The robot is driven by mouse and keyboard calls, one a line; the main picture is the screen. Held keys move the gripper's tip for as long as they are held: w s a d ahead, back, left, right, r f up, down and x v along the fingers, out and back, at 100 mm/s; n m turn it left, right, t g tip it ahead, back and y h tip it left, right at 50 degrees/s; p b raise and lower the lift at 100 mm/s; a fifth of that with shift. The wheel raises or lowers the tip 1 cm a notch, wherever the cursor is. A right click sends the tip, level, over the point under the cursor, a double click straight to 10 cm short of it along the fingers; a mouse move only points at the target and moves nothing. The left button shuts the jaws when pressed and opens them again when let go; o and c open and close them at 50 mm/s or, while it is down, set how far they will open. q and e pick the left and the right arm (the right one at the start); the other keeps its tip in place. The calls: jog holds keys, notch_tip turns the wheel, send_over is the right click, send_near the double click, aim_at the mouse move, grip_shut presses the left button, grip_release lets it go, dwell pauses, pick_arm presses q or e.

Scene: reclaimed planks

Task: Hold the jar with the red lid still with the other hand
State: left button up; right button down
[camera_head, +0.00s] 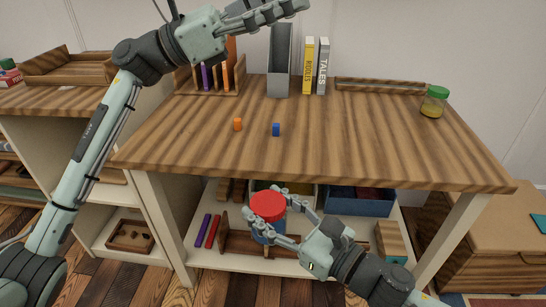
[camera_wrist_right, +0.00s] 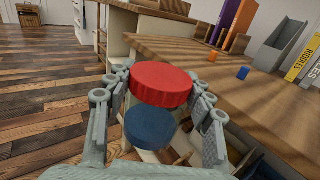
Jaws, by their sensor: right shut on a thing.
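The jar with the red lid (camera_head: 268,207) is held in front of the table's front edge, below the tabletop. Its lid is red and what shows of its body is blue. My right gripper (camera_head: 272,224) is shut on it, with fingers on both sides. In the right wrist view the red lid (camera_wrist_right: 161,84) and the blue lower part (camera_wrist_right: 150,128) sit between the fingers. My left gripper (camera_head: 280,8) is high over the back of the table, away from the jar. It is partly cut off at the top, and its opening is unclear.
The plank table (camera_head: 330,145) carries an orange cube (camera_head: 238,124), a blue cube (camera_head: 276,130) and a green-lidded jar (camera_head: 434,102). Books (camera_head: 315,66) and a grey file holder (camera_head: 280,60) stand at the back. A lower shelf (camera_head: 225,261) holds bins. The middle tabletop is mostly clear.

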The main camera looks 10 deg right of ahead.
pick_arm(q)
jog(key=s+d+f+m+g+y, duration=0.55)
jog(key=s+d+m+y, duration=0.2)
jog(key=s+m, duration=0.2)
jog(key=m+t+y, duration=0.6)
jog(key=m+y, duration=0.8)
jog(key=y, duration=0.1)
send_over(273, 201)
jog(key=shift+h, duration=0.25)
notch_tip(273, 201, down, 16)
jog(key=shift+s+d+f, duration=0.15)
jog(key=shift+f, duration=0.1)
jog(key=shift+a+f, duration=0.2)
jog(key=shift+f, duration=0.05)
notch_tip(273, 201, down, 8)
jog(key=shift+r, duration=0.2)
